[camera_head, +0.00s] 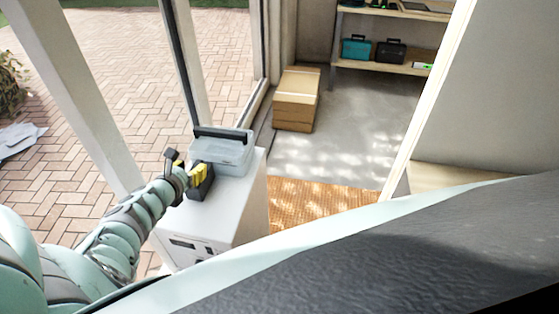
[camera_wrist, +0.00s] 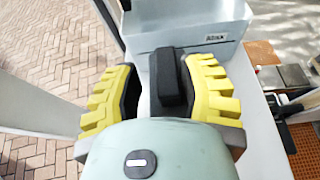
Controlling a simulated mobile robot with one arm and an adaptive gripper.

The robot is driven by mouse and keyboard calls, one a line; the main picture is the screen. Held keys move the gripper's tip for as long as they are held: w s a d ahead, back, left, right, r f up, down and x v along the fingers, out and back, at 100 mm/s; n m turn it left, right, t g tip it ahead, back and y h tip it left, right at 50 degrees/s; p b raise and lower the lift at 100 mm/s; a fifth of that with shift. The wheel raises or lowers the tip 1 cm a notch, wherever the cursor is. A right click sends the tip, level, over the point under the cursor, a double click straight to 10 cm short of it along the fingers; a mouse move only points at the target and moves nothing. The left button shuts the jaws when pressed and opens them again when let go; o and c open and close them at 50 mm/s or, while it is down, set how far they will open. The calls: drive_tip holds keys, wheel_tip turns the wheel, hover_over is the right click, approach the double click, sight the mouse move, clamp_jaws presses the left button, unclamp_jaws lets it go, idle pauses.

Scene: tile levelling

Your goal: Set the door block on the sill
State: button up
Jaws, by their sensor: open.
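My gripper (camera_wrist: 165,92) is open, with its yellow ribbed fingers spread to either side of a dark block (camera_wrist: 168,75), likely the door block. A gap shows between the block and the right finger; contact on the left is unclear. The block is in front of a clear grey box. In the head view my gripper (camera_head: 199,176) is low over the white cabinet top, and the block cannot be told apart from its dark parts. A narrow sill (camera_head: 258,104) runs along the foot of the glazed door frame, beyond the cabinet.
The clear box (camera_head: 232,158) with a black handle stands on the white cabinet (camera_head: 238,205), close to my gripper. A cardboard box (camera_head: 297,100) stands on the grey floor. An orange mat (camera_head: 325,205) lies right of the cabinet. Shelves (camera_head: 385,66) stand at the back.

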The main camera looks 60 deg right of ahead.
drive_tip(key=shift+v, duration=0.9)
drive_tip(key=shift+s+a+r, duration=0.25)
drive_tip(key=shift+a, duration=0.35)
drive_tip(key=v, duration=0.7)
drive_tip(key=shift+s+b, duration=0.2)
drive_tip(key=shift+b, duration=0.25)
